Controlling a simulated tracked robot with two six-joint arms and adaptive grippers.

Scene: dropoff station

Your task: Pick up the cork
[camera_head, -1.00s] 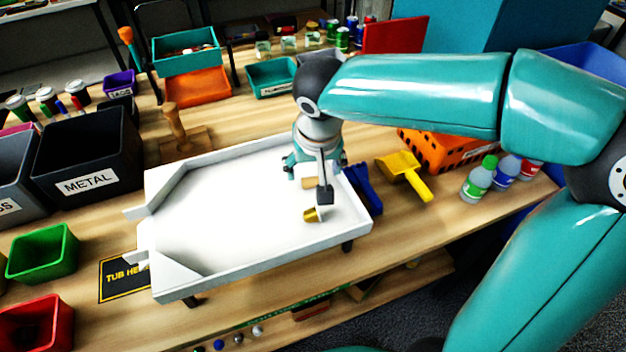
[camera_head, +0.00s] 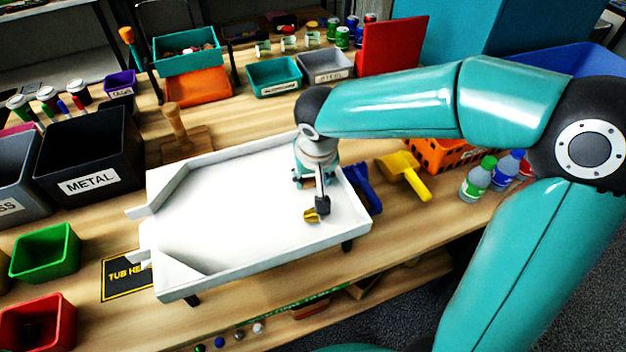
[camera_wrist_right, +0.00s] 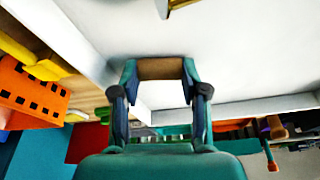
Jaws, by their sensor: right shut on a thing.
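The cork (camera_wrist_right: 160,68) is a tan-brown cylinder held crosswise between the two fingertips of my right gripper in the right wrist view. My right gripper (camera_head: 308,181) is shut on it, low over the right part of the white tray (camera_head: 235,277). In the head view the cork is mostly or wholly hidden by the gripper and wrist. I cannot tell whether it touches the tray floor. My left gripper is not in view.
A small gold piece (camera_head: 311,216) lies in the tray near my right gripper. A blue tool (camera_head: 362,188) and a yellow scoop (camera_head: 405,172) are right of the tray. The black METAL bin (camera_head: 88,160) stands left. The tray's middle is clear.

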